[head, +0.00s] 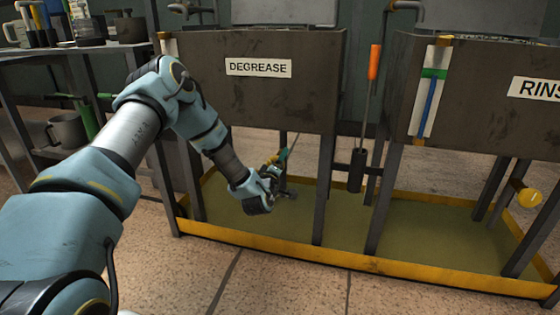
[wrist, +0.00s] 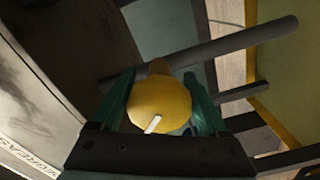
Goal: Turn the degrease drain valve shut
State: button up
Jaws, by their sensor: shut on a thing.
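The degrease tank (head: 220,95) is a dark box with a white DEGREASE label (head: 258,67). My gripper (head: 280,165) is below its front. In the wrist view, my gripper (wrist: 162,98) has a green finger on each side of a round yellow valve knob (wrist: 160,100) and is shut on it. A white pointer mark on the knob slants toward its lower left edge. A pipe (wrist: 230,45) runs behind the knob. In the head view my gripper and wrist largely hide this valve.
The rinse tank (head: 470,110) stands to the right, with its own yellow valve knob (head: 528,197) below. An orange-handled tool (head: 374,62) hangs between the tanks. Metal legs and a yellow-rimmed floor tray (head: 300,248) surround my gripper. A shelf rack (head: 70,58) stands left.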

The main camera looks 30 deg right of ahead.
jog(key=m, duration=0.5)
jog(key=shift+f+m, duration=0.15)
jog(key=shift+m, duration=0.15)
jog(key=shift+w+a+m, duration=0.1)
jog(key=shift+a+m, duration=0.05)
jog(key=shift+m, duration=1.25)
jog(key=o, duration=1.3)
jog(key=shift+c, duration=0.2)
jog(key=shift+a, duration=0.1)
jog(key=p+v, duration=0.1)
jog(key=v, duration=0.9)
jog(key=shift+s+a+p, duration=0.2)
jog(key=shift+s+p, duration=0.1)
